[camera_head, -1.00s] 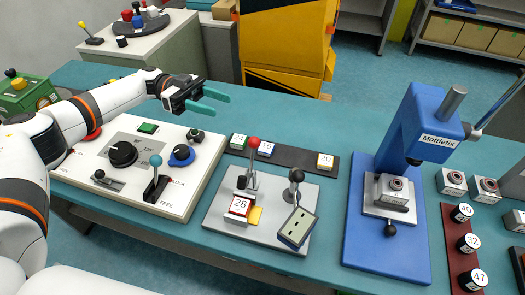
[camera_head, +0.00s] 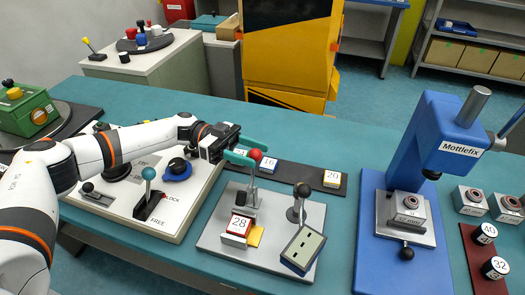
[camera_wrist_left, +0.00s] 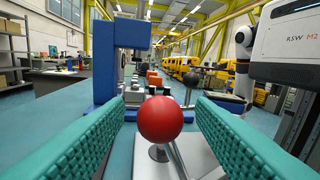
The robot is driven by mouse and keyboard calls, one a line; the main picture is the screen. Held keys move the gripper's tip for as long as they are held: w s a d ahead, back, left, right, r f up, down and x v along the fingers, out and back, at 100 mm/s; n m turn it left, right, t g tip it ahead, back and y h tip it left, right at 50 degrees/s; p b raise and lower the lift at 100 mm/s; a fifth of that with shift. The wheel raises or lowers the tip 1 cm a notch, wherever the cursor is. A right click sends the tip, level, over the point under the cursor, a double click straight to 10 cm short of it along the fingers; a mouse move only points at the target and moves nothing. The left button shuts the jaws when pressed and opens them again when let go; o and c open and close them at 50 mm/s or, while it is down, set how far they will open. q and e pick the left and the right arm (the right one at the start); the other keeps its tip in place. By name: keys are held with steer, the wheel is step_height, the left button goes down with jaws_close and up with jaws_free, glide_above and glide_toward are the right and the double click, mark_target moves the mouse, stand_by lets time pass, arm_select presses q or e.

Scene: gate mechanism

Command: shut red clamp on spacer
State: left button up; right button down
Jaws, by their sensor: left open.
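The red clamp is a toggle clamp with a red ball knob (camera_head: 255,154) on an upright metal lever, on a grey plate (camera_head: 215,243). A spacer marked 28 (camera_head: 236,230) sits under it beside a yellow block (camera_head: 255,236). My left gripper (camera_head: 246,157) is open, its teal fingers level with the red knob. In the left wrist view the red knob (camera_wrist_left: 166,120) stands midway between the two open fingers, touching neither visibly. The lever's lower part is partly hidden behind the knob there. My right gripper is not in view.
A second clamp with a black knob (camera_head: 302,190) and a tilted socket plate (camera_head: 303,249) stand right of the red clamp. A blue press (camera_head: 410,260) is further right. A control panel (camera_head: 185,200) lies left. Numbered spacers lie on a dark strip (camera_head: 295,174) behind.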

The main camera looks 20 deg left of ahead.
arm_select(q)
steer(key=d, duration=0.3)
steer(key=shift+s+d+p, duration=0.1)
steer(key=shift+s+p, duration=0.2)
steer(key=shift+s, duration=0.05)
jaws_close()
